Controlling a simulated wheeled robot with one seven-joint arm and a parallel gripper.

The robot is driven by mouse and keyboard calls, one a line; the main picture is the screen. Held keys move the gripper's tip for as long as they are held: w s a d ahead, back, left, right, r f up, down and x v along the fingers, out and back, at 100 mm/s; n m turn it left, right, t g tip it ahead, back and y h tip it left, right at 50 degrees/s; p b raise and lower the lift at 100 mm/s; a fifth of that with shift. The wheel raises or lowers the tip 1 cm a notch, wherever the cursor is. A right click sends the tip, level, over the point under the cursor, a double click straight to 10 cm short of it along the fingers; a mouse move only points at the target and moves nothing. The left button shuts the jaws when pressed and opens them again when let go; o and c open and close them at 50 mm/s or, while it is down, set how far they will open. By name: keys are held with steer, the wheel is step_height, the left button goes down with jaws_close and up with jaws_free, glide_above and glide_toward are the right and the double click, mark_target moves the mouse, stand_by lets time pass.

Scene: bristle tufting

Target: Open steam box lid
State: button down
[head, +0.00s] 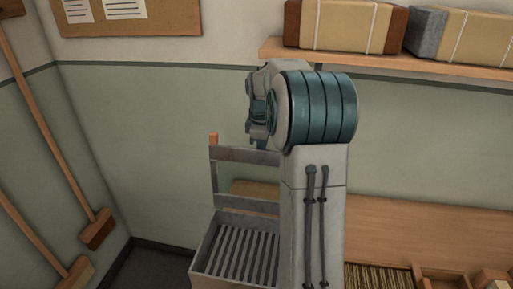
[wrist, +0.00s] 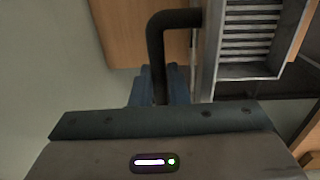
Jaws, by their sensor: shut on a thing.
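My gripper (wrist: 160,84) shows in the wrist view with its blue fingers on both sides of a dark bent bar handle (wrist: 155,45), shut on it. The handle turns right at its top, toward a grey metal frame with slats (wrist: 216,62). In the head view a grey metal box with a slatted bottom (head: 203,262) stands left of my arm, with an upright grey frame (head: 245,154) behind it. My arm hides the gripper and the handle in the head view. I cannot tell which part is the steam box lid.
A wooden bench (head: 425,225) runs right of my arm, with bristles (head: 377,278) and wooden trays at its front. A shelf (head: 390,62) with wrapped bundles hangs above. Brooms (head: 60,130) lean at the left wall. A wooden panel (wrist: 105,30) lies beside the handle.

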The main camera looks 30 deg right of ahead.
steer(key=shift+w+d+f, duration=0.15)
steer(key=shift+w+f, duration=0.2)
steer(key=shift+f, duration=0.05)
steer(key=c, duration=1.4)
jaws_free()
steer(key=shift+w+r, duration=0.1)
steer(key=shift+d, duration=0.1)
steer(key=shift+r, duration=0.15)
steer(key=r, duration=0.5)
steer(key=r+b, duration=0.1)
steer(key=r, duration=0.1)
steer(key=shift+s+a+r, duration=0.15)
steer(key=shift+s+a, duration=0.05)
steer(key=shift+s, duration=0.05)
